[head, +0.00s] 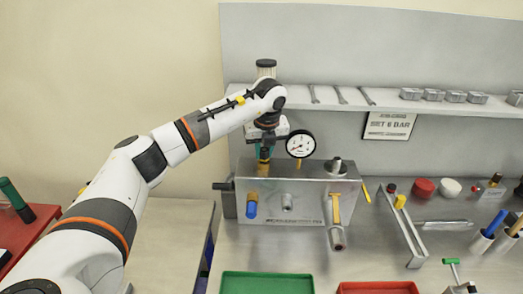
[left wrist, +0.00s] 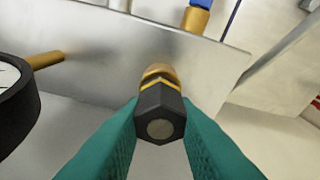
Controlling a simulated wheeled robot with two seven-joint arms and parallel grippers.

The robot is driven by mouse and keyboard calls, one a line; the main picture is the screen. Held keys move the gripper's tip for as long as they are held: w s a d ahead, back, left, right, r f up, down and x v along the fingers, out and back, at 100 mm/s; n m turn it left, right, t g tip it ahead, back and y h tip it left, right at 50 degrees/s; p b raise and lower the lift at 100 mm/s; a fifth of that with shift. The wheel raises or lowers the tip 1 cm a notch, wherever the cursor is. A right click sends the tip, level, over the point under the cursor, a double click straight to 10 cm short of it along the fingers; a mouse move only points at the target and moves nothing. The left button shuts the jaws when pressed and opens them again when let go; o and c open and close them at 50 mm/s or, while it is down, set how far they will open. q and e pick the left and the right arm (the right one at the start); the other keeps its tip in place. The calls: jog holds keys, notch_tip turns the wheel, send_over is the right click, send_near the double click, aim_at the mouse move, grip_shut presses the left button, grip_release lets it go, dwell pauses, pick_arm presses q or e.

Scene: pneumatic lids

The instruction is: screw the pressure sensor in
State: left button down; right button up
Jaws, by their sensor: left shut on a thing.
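The pressure sensor (left wrist: 160,112) is a dark hexagonal body with a yellow band and a brass lower end. In the left wrist view it stands between the teal fingers of my left gripper (left wrist: 160,125), which is shut on it. In the head view, my left gripper (head: 264,152) points down over the left end of the metal block (head: 310,187). The sensor's brass end (head: 263,169) shows just below the fingers, at the block's top. Whether its thread is engaged is hidden. My right gripper is not in view.
A round pressure gauge (head: 300,144) stands close right of my left gripper. A blue-capped fitting (head: 251,206) and a yellow-handled lever (head: 336,208) are on the block's front. Green (head: 268,275) and red (head: 378,288) trays lie in front. A shelf (head: 390,107) runs behind.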

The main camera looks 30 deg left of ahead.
pick_arm(q)
jog(key=shift+w+d+r+m, duration=0.2)
jog(key=shift+d+m, duration=0.05)
jog(key=shift+m, duration=0.05)
jog(key=m, duration=0.2)
jog(key=shift+m+t+h+b, duration=0.3)
jog(key=shift+m, duration=0.1)
jog(key=m, duration=0.2)
jog(key=shift+m+h, duration=0.4)
jog(key=c, duration=1.4)
grip_release()
jog(key=shift+w+d+f, duration=0.1)
jog(key=shift+d, duration=0.05)
jog(key=shift+c, duration=0.2)
jog(key=o, duration=0.3)
jog(key=shift+w+d, duration=0.1)
jog(key=shift+w, duration=0.05)
jog(key=shift+o, duration=0.5)
jog(key=shift+w+d+f, duration=0.1)
jog(key=shift+w+d, duration=0.05)
jog(key=shift+s+a, duration=0.2)
jog(key=shift+a, duration=0.1)
